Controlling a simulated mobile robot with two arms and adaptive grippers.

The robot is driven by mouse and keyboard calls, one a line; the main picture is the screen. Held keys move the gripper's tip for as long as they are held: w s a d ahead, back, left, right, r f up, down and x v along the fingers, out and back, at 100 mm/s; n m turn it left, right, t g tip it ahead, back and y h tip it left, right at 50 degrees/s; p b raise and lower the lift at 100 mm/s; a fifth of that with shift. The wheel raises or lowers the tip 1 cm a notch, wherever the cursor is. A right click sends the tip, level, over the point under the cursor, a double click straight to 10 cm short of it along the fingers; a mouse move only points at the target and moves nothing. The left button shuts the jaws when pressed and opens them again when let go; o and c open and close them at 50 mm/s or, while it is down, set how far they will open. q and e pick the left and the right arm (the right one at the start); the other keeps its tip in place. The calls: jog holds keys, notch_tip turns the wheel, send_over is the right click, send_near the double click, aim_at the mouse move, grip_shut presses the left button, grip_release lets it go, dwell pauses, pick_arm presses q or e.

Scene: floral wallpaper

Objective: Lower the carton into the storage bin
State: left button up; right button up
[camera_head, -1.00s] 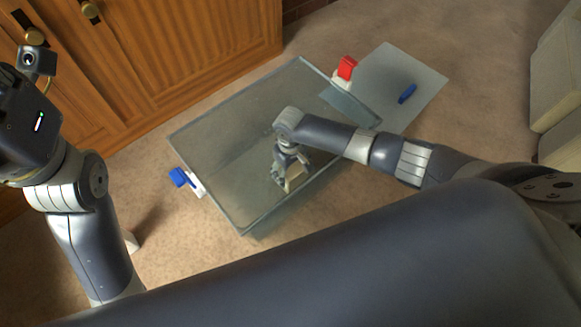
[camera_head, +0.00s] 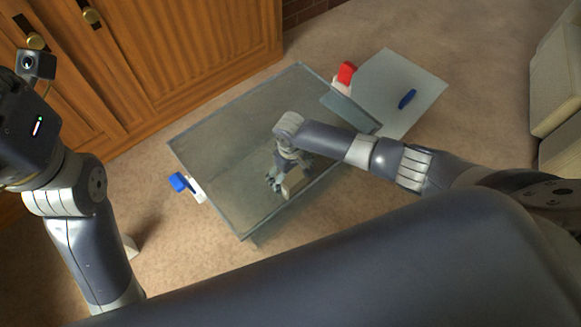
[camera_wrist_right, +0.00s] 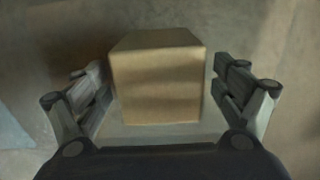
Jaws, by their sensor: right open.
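The carton (camera_head: 293,182) is a small tan box. It is inside the see-through grey storage bin (camera_head: 225,140), near the bin's right-hand side, low down. My right gripper (camera_head: 281,181) reaches down into the bin over the carton. In the right wrist view the carton (camera_wrist_right: 157,85) stands between the two spread fingers of the open right gripper (camera_wrist_right: 163,90), with a gap visible on both sides. The carton's underside is hidden, so its contact with the bin floor is hard to tell. My left arm is at the left edge; its gripper is out of frame.
The bin has a blue clip (camera_head: 178,182) at its left and a red clip (camera_head: 347,72) at its far right. A grey panel (camera_head: 385,85) with a blue handle (camera_head: 407,99) lies beside the bin. A wooden cabinet (camera_head: 190,60) stands behind left. Carpet surrounds the bin.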

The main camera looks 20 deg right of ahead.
notch_tip(320, 180, up, 12)
jog(key=shift+f, duration=0.15)
